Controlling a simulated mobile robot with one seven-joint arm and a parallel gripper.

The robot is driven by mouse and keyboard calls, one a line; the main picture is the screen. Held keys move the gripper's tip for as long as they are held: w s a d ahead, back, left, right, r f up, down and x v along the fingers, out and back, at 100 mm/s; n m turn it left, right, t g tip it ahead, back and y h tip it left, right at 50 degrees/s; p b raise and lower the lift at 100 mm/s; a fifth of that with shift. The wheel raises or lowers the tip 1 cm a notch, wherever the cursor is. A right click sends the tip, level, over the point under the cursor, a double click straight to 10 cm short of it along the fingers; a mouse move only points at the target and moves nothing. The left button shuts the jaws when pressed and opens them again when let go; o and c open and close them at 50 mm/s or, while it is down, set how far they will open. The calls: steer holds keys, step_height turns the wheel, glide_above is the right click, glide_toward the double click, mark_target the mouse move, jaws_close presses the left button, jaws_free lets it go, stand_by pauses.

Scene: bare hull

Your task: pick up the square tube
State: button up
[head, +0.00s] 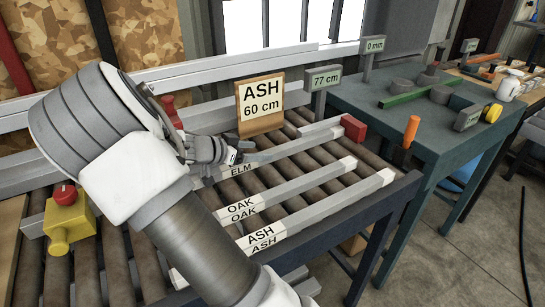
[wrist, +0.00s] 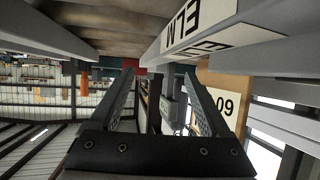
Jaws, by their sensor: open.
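Several grey square tubes lie on the roller conveyor, labelled in the head view: an ELM tube (head: 290,147) at the back, an OAK tube (head: 300,188) in the middle and an ASH tube (head: 325,208) nearest the front edge. A sign (head: 261,103) behind them reads ASH 60 cm. My gripper (head: 238,156) is open by the labelled end of the ELM tube, partly hidden by my arm. In the wrist view nothing sits between the fingers (wrist: 153,80). The ELM label (wrist: 190,28) shows upside down above them, and the sign (wrist: 222,100) is at right.
A red block (head: 353,128) is at the ELM tube's far end. A 77 cm display (head: 325,80) stands behind. A yellow box with a red button (head: 68,220) is at left. A green-grey table (head: 420,125) at right carries round parts and a green bar.

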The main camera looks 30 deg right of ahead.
mark_target(272, 150)
steer(key=shift+b+x, duration=0.4)
steer(key=shift+x, duration=2.5)
steer(key=shift+w, duration=0.1)
jaws_close()
steer(key=shift+w+a, duration=0.1)
